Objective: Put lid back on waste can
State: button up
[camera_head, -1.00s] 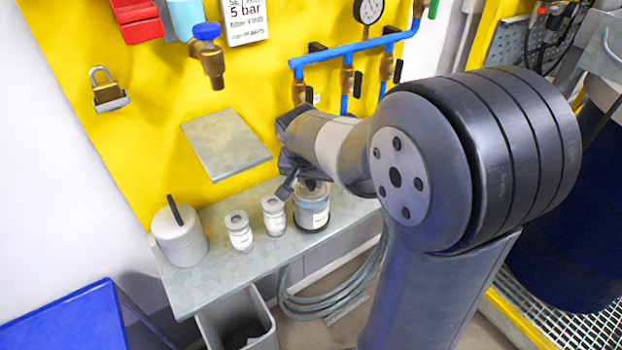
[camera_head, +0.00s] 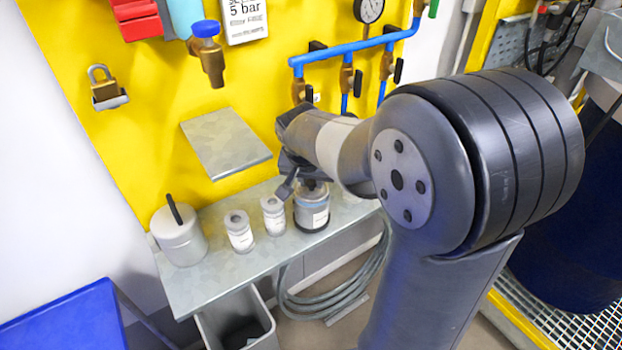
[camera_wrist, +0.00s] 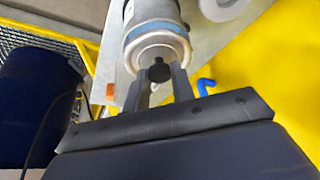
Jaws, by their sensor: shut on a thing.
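A grey can with a blue band and a white label (camera_head: 312,217) stands upright on the metal shelf; it also shows in the wrist view (camera_wrist: 148,14). A pale round lid (camera_wrist: 150,54) with a black knob is at the can's mouth, in line with it. I cannot tell whether the lid is fully seated. My gripper (camera_head: 303,184) is above the can, its two fingers shut on the knob, as the wrist view (camera_wrist: 160,76) shows. In the head view my gripper hides most of the lid.
Two small labelled jars (camera_head: 239,232) (camera_head: 273,217) stand left of the can. A grey container with a black handle (camera_head: 179,238) stands at the shelf's left end. A tilted metal plate (camera_head: 226,143) and blue pipes (camera_head: 345,54) are on the yellow wall. A grey bin (camera_head: 215,330) is below.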

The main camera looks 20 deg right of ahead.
jog(key=o, duration=1)
jog(key=shift+o, duration=0.6)
jog(key=o, duration=0.4)
jog(key=shift+r+p, duration=2.55)
jog(key=shift+r, duration=1)
jog(key=shift+c, duration=0.3)
